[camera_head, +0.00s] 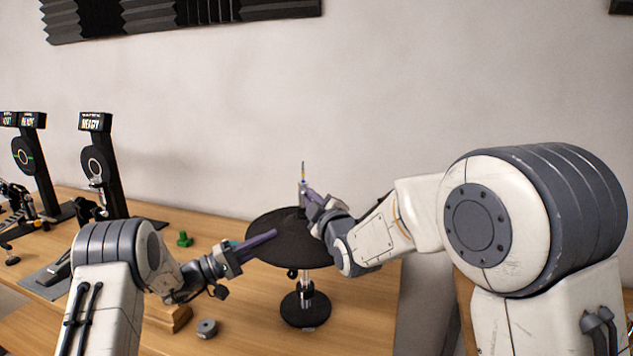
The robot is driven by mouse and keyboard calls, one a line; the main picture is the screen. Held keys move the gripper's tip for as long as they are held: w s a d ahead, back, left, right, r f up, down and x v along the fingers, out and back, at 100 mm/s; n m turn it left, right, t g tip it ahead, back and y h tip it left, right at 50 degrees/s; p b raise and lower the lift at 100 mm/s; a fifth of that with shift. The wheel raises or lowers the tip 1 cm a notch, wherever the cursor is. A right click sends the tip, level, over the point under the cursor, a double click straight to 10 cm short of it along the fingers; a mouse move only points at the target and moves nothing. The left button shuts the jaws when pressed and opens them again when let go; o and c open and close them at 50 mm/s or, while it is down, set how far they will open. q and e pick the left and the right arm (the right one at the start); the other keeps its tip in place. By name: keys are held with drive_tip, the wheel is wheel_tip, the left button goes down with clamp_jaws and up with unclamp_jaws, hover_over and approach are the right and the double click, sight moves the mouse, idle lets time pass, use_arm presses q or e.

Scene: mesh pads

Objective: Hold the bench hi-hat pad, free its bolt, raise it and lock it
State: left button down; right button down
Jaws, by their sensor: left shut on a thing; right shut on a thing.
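The hi-hat pad (300,250) is a black round disc, roughly level, on a metal stand with a round black base (305,313) on the bench. My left gripper (262,240) is at the pad's left rim, shut on the pad, with a purple finger lying over its top. A thin rod (303,170) with yellow and blue marks rises above the pad's centre. My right gripper (306,192) is above the pad at the rod's foot, shut on what looks like the bolt there. The bolt itself is mostly hidden by the fingers.
A grey round piece (207,328) and a green knob (184,239) lie on the wooden bench (250,325). Black stands with small screens, one lit "READY" (95,122), stand at the left. Bare wall is behind the pad.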

use_arm(q)
drive_tip(key=shift+r, duration=0.2)
use_arm(e)
drive_tip(key=m, duration=1)
drive_tip(key=shift+m, duration=0.4)
drive_tip(key=c, duration=0.9)
unclamp_jaws()
drive_tip(key=v, duration=1.2)
use_arm(q)
drive_tip(key=c, duration=0.8)
unclamp_jaws()
drive_tip(key=shift+f, duration=0.1)
drive_tip(key=shift+o, duration=0.2)
